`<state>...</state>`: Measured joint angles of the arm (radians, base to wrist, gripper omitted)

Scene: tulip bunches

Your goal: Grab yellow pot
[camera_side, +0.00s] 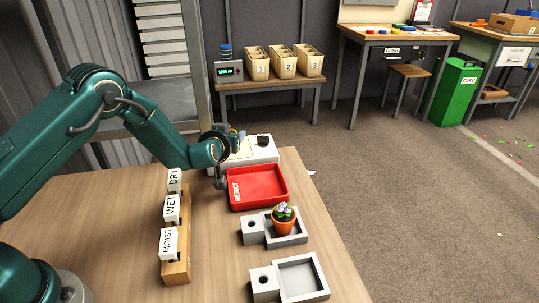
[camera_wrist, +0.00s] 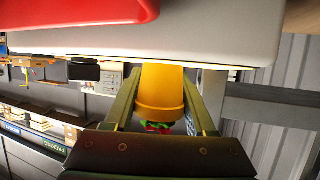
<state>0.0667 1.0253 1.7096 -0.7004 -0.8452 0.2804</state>
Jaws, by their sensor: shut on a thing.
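A yellow pot (camera_wrist: 163,88) is between the two fingers of my gripper (camera_wrist: 162,100) in the wrist view. The fingers are shut on its sides. A bit of green and red plant (camera_wrist: 158,126) shows past its rim; most of it is hidden by my gripper. In the side view my gripper (camera_side: 232,139) is at the left part of the white block (camera_side: 262,150), behind the red tray, and largely hides the yellow pot. I cannot tell whether the pot's base touches the block.
A red tray marked REJECT (camera_side: 257,204) lies in front of the white block. An orange pot with a plant (camera_side: 284,225) stands in a grey holder (camera_side: 255,238). An empty grey holder (camera_side: 265,291) is nearer. A wooden rack (camera_side: 177,262) holds DRY, WET and MOIST cards at left.

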